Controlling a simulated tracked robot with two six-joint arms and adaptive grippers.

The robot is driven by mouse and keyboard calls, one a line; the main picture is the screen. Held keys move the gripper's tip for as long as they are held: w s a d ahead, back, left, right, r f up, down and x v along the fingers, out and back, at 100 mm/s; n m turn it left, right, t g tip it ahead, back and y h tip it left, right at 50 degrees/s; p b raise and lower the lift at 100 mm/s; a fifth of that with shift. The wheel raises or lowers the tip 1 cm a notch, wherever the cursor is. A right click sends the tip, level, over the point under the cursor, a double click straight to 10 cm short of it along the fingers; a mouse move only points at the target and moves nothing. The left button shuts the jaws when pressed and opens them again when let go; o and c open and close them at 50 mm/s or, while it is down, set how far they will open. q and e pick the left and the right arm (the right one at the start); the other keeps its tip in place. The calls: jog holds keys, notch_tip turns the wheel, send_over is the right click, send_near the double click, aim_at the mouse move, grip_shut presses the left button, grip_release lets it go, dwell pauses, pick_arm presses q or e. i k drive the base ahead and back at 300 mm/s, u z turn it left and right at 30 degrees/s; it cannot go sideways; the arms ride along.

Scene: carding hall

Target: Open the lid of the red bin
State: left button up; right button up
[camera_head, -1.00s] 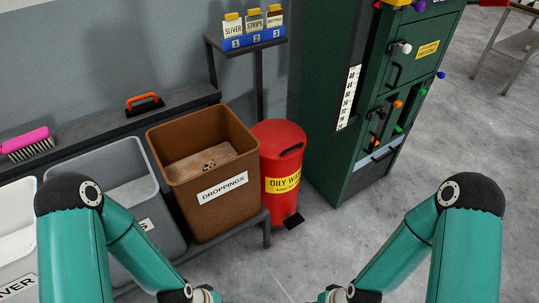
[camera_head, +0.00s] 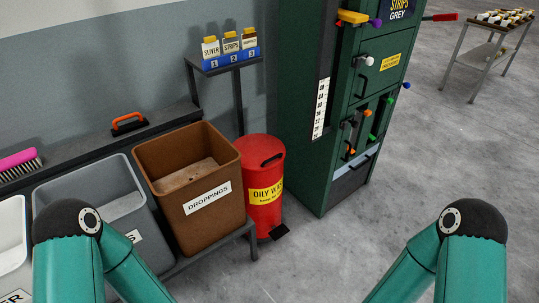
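The red bin (camera_head: 262,212) stands on the floor between the brown bin and the green machine, with a yellow "OILY WASTE" label on its front. Its red lid (camera_head: 262,148) is down and has a dark handle on top. A black pedal (camera_head: 280,232) sticks out at its foot. My two teal arms come in at the lower left and lower right, well apart from the bin. Both grippers are below the picture's lower edge.
The brown "DROPPINGS" bin (camera_head: 158,155) sits on a low stand close left of the red bin, beside a grey bin (camera_head: 66,186). The green machine (camera_head: 301,120) stands close on the right.

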aim_at(261, 153)
jog(key=z, duration=0.15)
jog(key=i, duration=1)
jog(key=u, duration=1.9)
jog(key=k, duration=1.15)
jog(key=z, duration=1.05)
jog(key=i, duration=1.1)
jog(key=z, duration=0.1)
